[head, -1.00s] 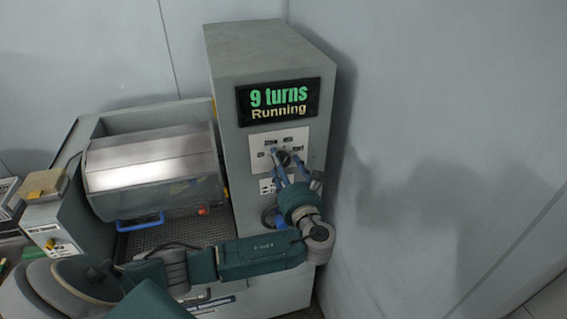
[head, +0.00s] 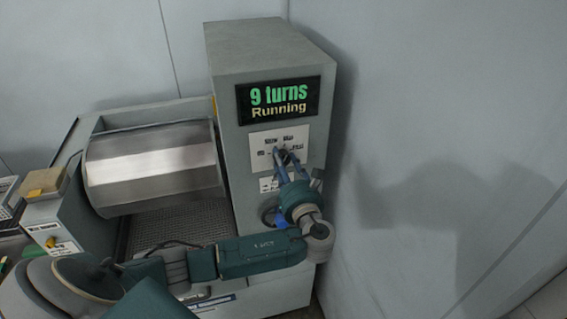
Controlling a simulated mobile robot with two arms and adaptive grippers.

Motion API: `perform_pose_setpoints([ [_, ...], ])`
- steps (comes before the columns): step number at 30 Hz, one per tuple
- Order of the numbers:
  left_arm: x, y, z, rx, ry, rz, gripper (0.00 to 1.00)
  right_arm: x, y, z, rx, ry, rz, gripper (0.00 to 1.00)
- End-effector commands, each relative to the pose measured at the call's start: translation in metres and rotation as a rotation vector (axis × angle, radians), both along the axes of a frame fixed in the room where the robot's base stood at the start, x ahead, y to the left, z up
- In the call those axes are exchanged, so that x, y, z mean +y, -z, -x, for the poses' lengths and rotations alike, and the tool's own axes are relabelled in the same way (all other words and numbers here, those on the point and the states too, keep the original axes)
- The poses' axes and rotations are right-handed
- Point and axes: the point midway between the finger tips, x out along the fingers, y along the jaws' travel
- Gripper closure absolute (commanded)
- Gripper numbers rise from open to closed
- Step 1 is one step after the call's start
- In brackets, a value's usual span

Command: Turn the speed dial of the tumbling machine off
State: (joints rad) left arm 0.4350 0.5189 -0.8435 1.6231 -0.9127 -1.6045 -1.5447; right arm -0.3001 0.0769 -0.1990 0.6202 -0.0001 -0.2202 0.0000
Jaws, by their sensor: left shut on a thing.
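The tumbling machine has a grey control tower (head: 227,110) with a display (head: 278,101) that reads "9 turns" and "Running". Below it is a white dial plate (head: 262,143) with small printed labels around the speed dial. My left gripper (head: 284,158) is at the plate from below, its fingers shut on the dial. The fingers mostly hide the dial, so I cannot read its pointer setting. The faceted metal drum (head: 150,165) is on the left of the tower. My right gripper is not in view.
A perforated tray surface (head: 170,225) lies below the drum. A tan block (head: 46,183) sits on a grey housing at the left, above a yellow knob (head: 62,247). Bare wall stands close on the right, with open space beside the tower.

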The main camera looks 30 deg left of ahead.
Motion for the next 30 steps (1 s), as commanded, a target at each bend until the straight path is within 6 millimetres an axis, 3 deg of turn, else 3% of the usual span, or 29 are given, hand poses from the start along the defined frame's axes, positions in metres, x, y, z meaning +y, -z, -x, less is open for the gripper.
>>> perform_pose_setpoints([
  [14, -0.003, 0.009, 0.001, -0.068, 0.003, 0.078, 0.89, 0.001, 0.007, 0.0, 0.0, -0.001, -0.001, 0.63],
  [30, -0.004, 0.013, 0.001, -0.434, 0.001, 0.395, 0.89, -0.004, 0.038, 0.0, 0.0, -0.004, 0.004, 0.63],
])
